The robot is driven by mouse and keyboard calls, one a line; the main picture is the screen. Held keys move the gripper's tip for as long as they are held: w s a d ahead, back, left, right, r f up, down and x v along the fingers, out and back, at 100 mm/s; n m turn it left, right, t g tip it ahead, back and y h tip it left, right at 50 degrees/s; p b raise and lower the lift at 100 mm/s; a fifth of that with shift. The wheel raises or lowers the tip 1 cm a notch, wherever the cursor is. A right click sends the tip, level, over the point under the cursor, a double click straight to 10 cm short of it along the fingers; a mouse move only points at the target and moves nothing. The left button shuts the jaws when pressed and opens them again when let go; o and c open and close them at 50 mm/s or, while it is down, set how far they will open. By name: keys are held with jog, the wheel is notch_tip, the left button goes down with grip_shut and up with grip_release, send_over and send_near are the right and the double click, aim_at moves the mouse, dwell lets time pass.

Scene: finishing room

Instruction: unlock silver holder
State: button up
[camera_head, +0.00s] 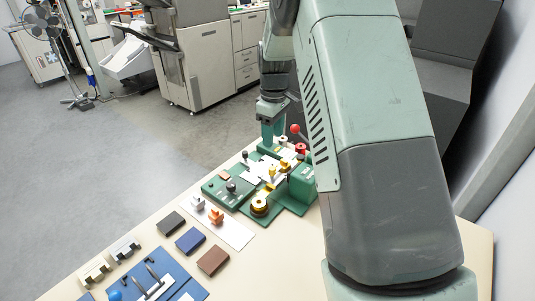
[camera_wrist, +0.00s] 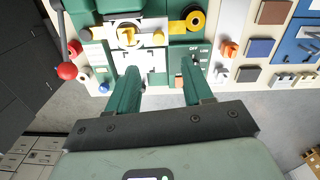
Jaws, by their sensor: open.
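In the head view, my gripper (camera_head: 273,135) points down at the far end of the green machine (camera_head: 228,190). In the wrist view, the green machine (camera_wrist: 180,60) lies beyond the fingertips, with a white plate, a yellow knob (camera_wrist: 128,36) and yellow rollers. I cannot tell for sure which part is the silver holder. A small silver-white piece (camera_head: 198,203) stands beside an orange piece (camera_head: 216,216) on a white mat; it also shows in the wrist view (camera_wrist: 222,74).
A red ball handle (camera_wrist: 67,71) sticks out at the machine's side. Dark, blue and brown blocks (camera_head: 213,260) lie on the cream table (camera_head: 150,240). A blue board (camera_head: 165,275) with dark handles is at the front. Pale clip-like pieces (camera_head: 125,248) lie left of it.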

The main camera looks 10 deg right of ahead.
aim_at(272, 168)
jog(key=f, duration=1.2)
jog(key=shift+w+f, duration=0.35)
jog(key=shift+f, duration=0.05)
grip_shut()
